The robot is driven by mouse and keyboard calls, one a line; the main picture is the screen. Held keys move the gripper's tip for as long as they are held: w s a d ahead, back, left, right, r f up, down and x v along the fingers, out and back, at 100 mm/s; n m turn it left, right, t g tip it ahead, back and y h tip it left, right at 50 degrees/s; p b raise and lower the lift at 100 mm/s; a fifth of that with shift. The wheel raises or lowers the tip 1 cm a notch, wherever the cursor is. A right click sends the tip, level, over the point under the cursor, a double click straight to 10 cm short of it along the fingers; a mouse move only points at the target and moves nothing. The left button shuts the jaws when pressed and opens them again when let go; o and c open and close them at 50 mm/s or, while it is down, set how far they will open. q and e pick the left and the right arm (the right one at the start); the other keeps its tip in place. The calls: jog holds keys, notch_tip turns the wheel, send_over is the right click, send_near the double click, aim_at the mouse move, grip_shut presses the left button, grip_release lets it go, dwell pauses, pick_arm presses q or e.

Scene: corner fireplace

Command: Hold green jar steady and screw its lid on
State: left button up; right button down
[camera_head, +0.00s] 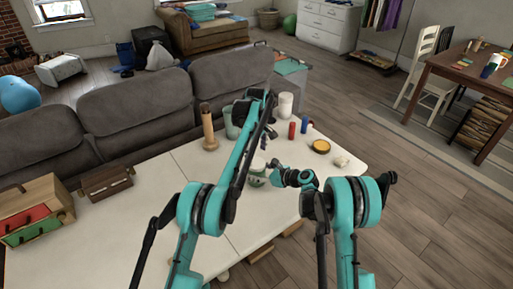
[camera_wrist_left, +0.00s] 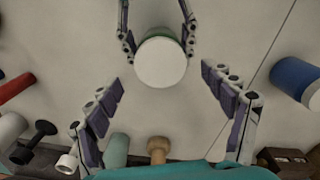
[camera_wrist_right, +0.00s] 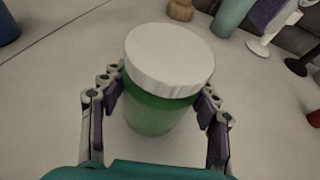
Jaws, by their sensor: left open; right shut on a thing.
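The green jar (camera_wrist_right: 152,112) stands upright on the white table, with the white lid (camera_wrist_right: 168,58) on its top. I cannot tell how tightly the lid sits. My right gripper (camera_wrist_right: 160,82) is shut on the jar's body, one finger on each side, below the lid. In the left wrist view the round lid (camera_wrist_left: 161,63) hides most of the jar, and my right fingers flank it from the top edge. My left gripper (camera_wrist_left: 160,78) is open, its fingers spread wide and apart from the lid. In the head view the jar (camera_head: 257,179) is near the table's middle.
A wooden drawer box (camera_head: 35,208) is at the left.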

aim_at(256, 162)
pick_arm(q)
jog(key=shift+f, duration=1.9)
jog(key=c, duration=1.2)
jog(key=m, duration=1.6)
jog(key=shift+m, duration=0.3)
jog(key=m, duration=0.5)
jog(key=shift+m, duration=0.4)
jog(key=o, duration=1.4)
jog(key=shift+c, duration=0.2)
